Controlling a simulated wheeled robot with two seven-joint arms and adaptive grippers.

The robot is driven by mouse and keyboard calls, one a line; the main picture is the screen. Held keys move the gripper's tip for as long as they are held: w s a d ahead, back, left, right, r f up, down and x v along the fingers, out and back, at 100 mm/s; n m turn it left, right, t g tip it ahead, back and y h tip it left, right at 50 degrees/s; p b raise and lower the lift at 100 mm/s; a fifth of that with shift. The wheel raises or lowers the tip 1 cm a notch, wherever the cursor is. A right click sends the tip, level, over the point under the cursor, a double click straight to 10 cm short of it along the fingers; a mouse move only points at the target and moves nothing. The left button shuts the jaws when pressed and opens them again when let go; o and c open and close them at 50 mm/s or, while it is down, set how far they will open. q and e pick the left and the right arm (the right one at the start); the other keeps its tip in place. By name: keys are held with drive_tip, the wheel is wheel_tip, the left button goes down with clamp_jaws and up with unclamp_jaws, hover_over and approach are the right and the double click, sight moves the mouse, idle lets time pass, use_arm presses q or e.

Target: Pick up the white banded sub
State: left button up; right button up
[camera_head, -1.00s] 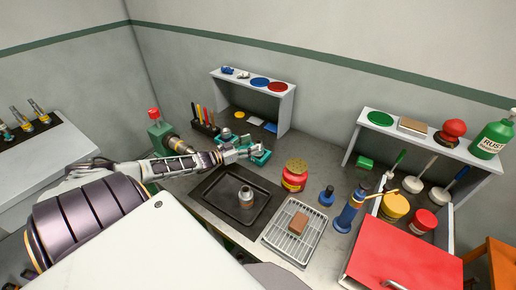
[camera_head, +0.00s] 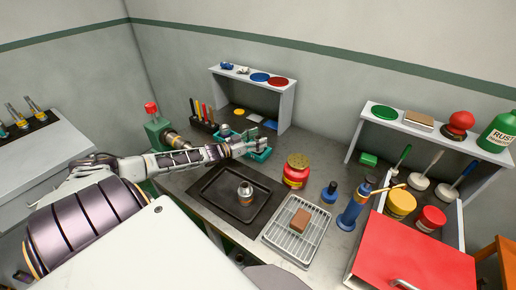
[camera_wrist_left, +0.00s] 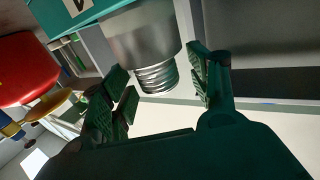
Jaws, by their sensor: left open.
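My left gripper (camera_head: 260,141) reaches over a teal fixture (camera_head: 259,156) at the back of the bench. In the left wrist view its open fingers (camera_wrist_left: 160,72) stand on either side of a grey metal threaded piece (camera_wrist_left: 147,45), with gaps visible beside the thread. No white band shows on the visible part of this piece; its upper part is cut off. A separate short grey sub (camera_head: 245,195) stands on the black tray (camera_head: 217,211). Several slim banded pieces (camera_head: 35,106) stand in a rack at far left, their bands too small to tell. My right gripper is out of view.
A red jar (camera_head: 296,171) stands right of the teal fixture. A wire rack (camera_head: 279,238) holds a brown block (camera_head: 300,221). A blue torch (camera_head: 352,209) and a red lid (camera_head: 411,254) are further right. A pen holder (camera_head: 204,126) stands behind my forearm.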

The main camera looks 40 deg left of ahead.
use_arm(q)
drive_tip(key=shift+w, duration=0.2)
drive_tip(key=shift+d, duration=0.1)
idle(0.4)
drive_tip(key=c, duration=1.3)
drive_tip(key=shift+r, duration=0.2)
drive_tip(key=shift+r+p, duration=0.8)
drive_tip(key=shift+r, duration=4.05)
